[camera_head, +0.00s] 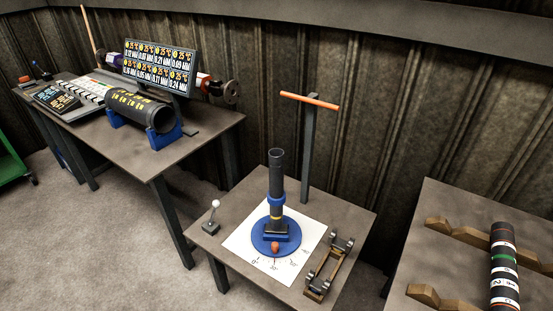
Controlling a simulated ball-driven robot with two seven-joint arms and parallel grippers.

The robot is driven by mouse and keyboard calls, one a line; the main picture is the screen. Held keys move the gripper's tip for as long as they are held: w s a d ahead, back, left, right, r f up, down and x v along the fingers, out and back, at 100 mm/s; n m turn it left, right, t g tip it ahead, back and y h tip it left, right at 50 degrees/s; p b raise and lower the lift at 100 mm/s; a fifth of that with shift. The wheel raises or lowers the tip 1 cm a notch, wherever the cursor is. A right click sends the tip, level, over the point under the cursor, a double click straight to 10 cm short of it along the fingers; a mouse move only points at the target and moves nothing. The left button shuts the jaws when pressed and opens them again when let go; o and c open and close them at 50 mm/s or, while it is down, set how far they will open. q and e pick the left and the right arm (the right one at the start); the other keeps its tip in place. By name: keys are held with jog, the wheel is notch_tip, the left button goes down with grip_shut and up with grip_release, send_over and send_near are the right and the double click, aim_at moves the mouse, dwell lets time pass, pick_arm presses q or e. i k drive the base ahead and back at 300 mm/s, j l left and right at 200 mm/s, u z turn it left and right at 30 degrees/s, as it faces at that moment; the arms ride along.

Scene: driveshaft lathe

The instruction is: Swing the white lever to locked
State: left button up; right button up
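A small lever with a white ball knob (216,203) stands on a dark base (211,227) at the left corner of the small middle table. Its thin stem looks close to upright. I cannot tell from this view which position it is set to. Neither of my grippers is in view.
Beside the lever, a dark tube (276,178) stands upright in a blue round base (264,245) on a white sheet (244,252). A metal-and-wood cradle (329,266) lies right of it. An orange-topped post (309,150) stands behind. A long table (205,145) with a display (160,66) is left.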

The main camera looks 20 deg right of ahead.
aim_at(216, 203)
jog(key=z, duration=0.6)
jog(key=i+j+z, duration=0.1)
jog(key=j+z, duration=1.1)
jog(key=i+l, duration=0.05)
jog(key=l, duration=0.05)
